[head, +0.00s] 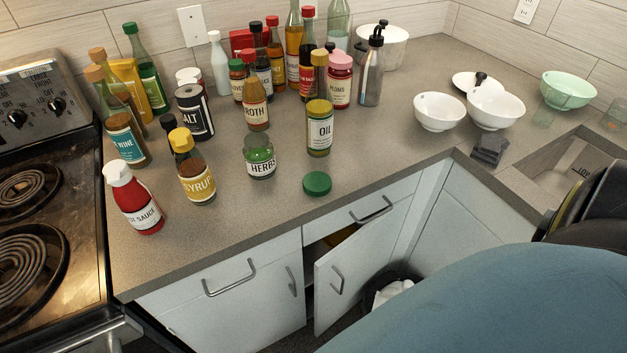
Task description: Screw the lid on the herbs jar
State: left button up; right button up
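The herbs jar (260,158) is a small clear glass jar with green contents and a white label reading HERBS. It stands upright on the counter, near the front edge, and its mouth is open with no lid on it. A green round lid (317,183) lies flat on the counter to the right of the jar and nearer the front edge, apart from it. Neither of my grippers shows in the head view.
Close by stand the syrup bottle (193,170), oil jar (320,130) and broth bottle (255,106), with more bottles behind. A cabinet door (355,268) stands ajar below the counter. A large blue shape (500,305) fills the lower right. Counter right of the lid is clear.

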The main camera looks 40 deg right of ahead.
aim_at(259, 152)
jog(key=i, duration=0.3)
jog(key=z, duration=0.95)
